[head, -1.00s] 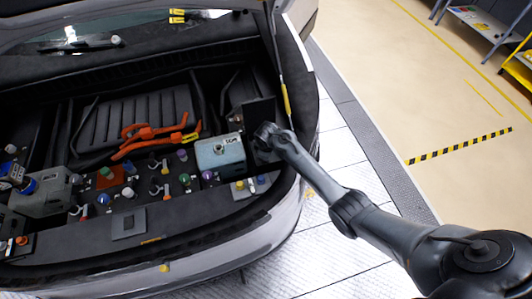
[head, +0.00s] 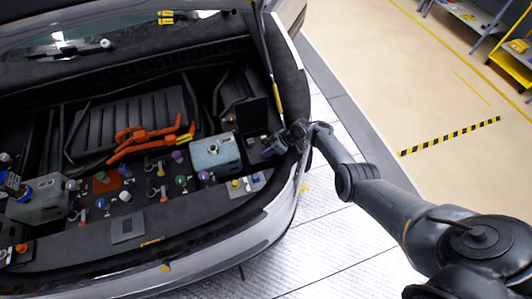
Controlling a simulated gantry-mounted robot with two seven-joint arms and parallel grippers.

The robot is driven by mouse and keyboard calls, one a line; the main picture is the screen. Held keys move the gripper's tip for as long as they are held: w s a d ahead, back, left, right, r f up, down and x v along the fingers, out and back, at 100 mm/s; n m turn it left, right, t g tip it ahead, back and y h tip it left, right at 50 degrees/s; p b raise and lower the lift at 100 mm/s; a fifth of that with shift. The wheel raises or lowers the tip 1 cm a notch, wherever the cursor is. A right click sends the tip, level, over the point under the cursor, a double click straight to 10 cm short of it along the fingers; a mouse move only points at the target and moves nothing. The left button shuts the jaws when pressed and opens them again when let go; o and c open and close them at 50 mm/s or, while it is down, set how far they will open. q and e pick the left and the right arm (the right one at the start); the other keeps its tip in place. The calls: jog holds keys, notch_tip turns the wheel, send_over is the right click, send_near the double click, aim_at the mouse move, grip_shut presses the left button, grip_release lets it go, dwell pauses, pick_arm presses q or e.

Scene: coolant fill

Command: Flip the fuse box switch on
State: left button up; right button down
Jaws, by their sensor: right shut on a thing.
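The fuse box (head: 252,117) appears to be the dark unit with an upright black panel at the right end of the open car bay, beside the pale blue reservoir. My right gripper (head: 270,149) is low in front of this panel, with its fingers pointing left. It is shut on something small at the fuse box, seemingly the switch. The wrist and dark fingers hide the switch, so its position cannot be made out. My left gripper is not in view.
Orange cables (head: 150,133) and several coloured knobs lie farther left. A thin strut (head: 273,85) rises behind the gripper. The car's rear edge (head: 262,222) curves below.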

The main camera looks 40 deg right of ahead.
jog(key=shift+d+y, duration=0.1)
jog(key=shift+y, duration=0.2)
jog(key=c, duration=1.3)
grip_release()
